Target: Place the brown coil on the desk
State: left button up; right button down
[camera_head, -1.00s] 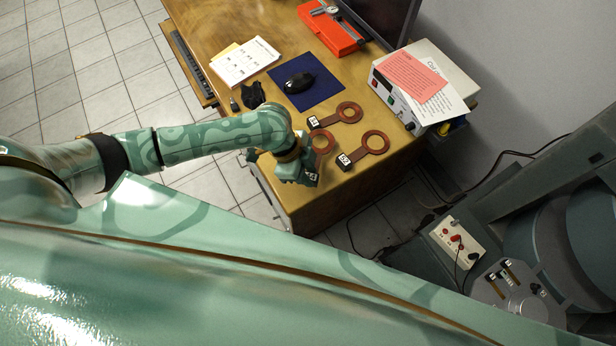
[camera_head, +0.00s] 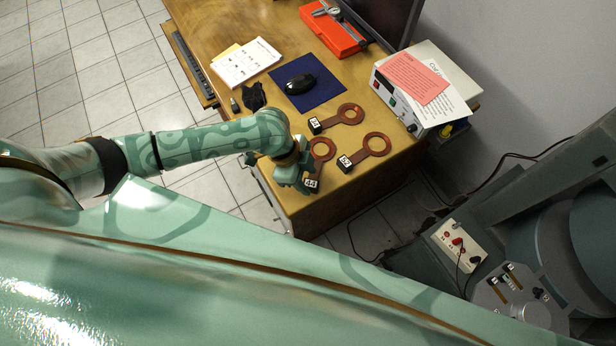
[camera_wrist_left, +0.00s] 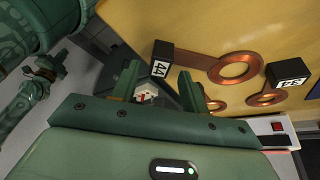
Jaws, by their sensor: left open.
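Three brown coils, flat rings with handles and numbered blocks, lie on the wooden desk (camera_head: 290,228). The coil marked 44 (camera_head: 323,150) is by the near edge, its block close to my left gripper (camera_head: 290,178). In the left wrist view this coil (camera_wrist_left: 235,67) lies flat on the desk, apart from the fingers. The left gripper is open, with nothing between its fingers. The coil marked 52 (camera_head: 377,145) is to the right, and another coil (camera_head: 351,114) lies farther back. One ring is partly hidden by a finger in the wrist view.
A blue mat (camera_head: 320,94) with a black mouse (camera_head: 299,84) lies behind the coils. A white power box (camera_head: 394,99) with papers stands at the right. A red case (camera_head: 335,34) and paper sheets (camera_head: 248,63) are farther back.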

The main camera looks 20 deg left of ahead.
pick_arm(q)
jog(key=p+v, duration=0.3)
jog(key=v, duration=0.7)
jog(key=shift+r, duration=0.25)
dwell(0.7)
